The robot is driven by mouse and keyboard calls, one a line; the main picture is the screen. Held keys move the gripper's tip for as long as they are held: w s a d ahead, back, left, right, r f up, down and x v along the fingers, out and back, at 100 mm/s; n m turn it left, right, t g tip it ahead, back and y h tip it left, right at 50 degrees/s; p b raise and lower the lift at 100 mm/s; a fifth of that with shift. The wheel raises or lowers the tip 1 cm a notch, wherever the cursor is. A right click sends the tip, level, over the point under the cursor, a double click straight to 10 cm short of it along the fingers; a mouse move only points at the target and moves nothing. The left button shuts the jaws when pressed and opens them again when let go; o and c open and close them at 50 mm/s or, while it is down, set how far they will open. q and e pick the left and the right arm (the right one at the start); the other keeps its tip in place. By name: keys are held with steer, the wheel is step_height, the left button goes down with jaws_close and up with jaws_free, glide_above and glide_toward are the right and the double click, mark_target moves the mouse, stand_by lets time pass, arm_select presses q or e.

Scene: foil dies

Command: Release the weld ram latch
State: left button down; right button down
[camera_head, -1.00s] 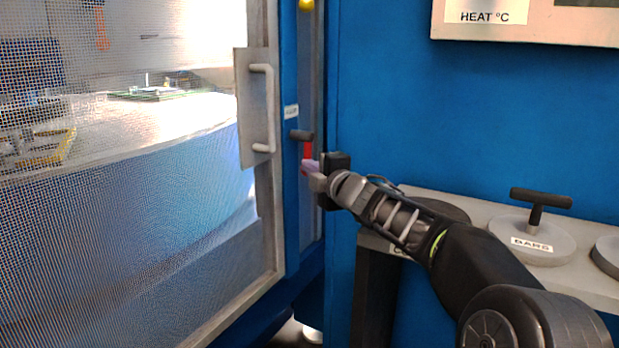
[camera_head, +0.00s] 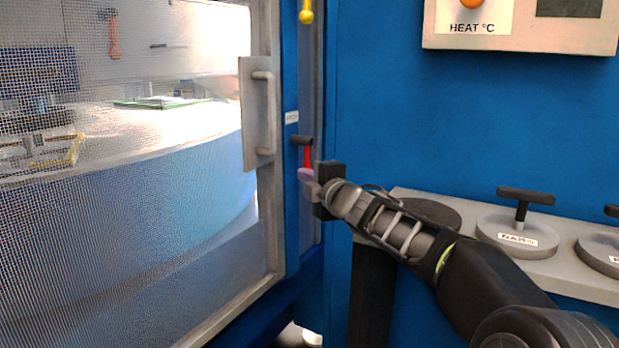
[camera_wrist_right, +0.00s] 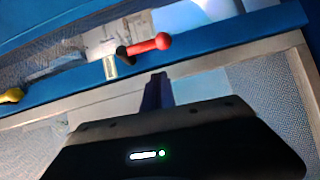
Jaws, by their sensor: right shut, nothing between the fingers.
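The latch is a red lever (camera_head: 308,156) with a black cross grip (camera_head: 301,140) on the grey post beside the mesh door. In the head view the red part hangs down from the grip. My right gripper (camera_head: 306,175) is shut and empty, with its purplish fingertips at the lever's lower end. In the right wrist view the red lever (camera_wrist_right: 150,45) lies beyond the shut fingers (camera_wrist_right: 157,80), with a visible gap in the picture. I cannot tell whether they touch. My left gripper is not in view.
A mesh door with a pale handle (camera_head: 262,120) stands at left. A yellow knob (camera_head: 306,16) hangs above the latch. A blue wall (camera_head: 450,130) with a HEAT panel (camera_head: 520,32) is at right. Below it, a grey ledge (camera_head: 560,265) carries round lids with black T-handles (camera_head: 525,196).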

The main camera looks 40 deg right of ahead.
steer(key=p+v, duration=0.1)
steer(key=v, duration=0.6)
steer(key=shift+s+d+f, duration=0.2)
steer(key=shift+s+f, duration=0.05)
steer(key=shift+s, duration=0.2)
steer(key=shift+s, duration=0.1)
